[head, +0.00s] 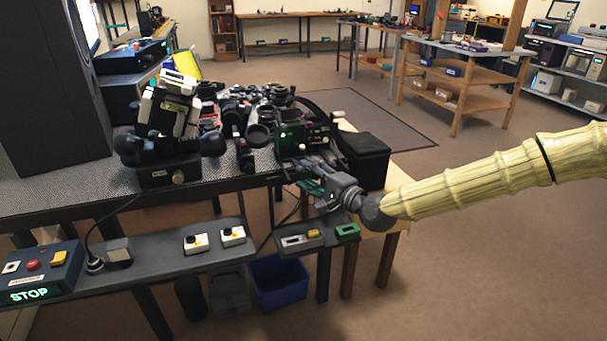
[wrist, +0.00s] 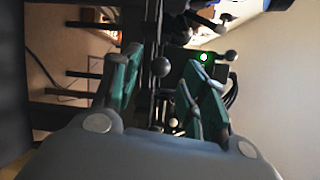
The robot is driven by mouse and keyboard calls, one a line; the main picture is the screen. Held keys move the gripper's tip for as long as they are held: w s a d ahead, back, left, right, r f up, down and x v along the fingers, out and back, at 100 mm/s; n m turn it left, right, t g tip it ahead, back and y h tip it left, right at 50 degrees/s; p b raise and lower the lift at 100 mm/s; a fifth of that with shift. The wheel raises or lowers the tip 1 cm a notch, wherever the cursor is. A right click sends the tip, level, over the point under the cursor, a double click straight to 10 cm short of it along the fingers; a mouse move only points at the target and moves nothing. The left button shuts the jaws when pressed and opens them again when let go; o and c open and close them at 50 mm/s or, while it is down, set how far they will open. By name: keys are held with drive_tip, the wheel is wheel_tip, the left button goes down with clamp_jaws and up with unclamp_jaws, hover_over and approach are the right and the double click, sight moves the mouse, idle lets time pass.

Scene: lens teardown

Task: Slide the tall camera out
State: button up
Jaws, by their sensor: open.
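A tall black camera-like body (head: 297,141) with a small green light stands at the near edge of the workbench, among other dark gear. I cannot be sure that it is the tall camera. The green light on a dark body (wrist: 186,72) also shows in the wrist view, behind the right finger. My gripper (head: 306,188) is just in front of and below that body. In the wrist view my gripper (wrist: 162,82) has its teal fingers apart. A dark upright rod with a round knob (wrist: 160,67) shows between them; I cannot tell whether anything touches.
Several cameras and lenses (head: 258,133) crowd the workbench (head: 60,197) behind and left. A black box (head: 364,158) stands close on the right. A binocular-like device (head: 172,130) stands further left. A lower shelf (head: 150,262) holds small switch boxes, with a blue bin (head: 280,284) below.

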drive_tip(key=shift+x, duration=1.35)
clamp_jaws()
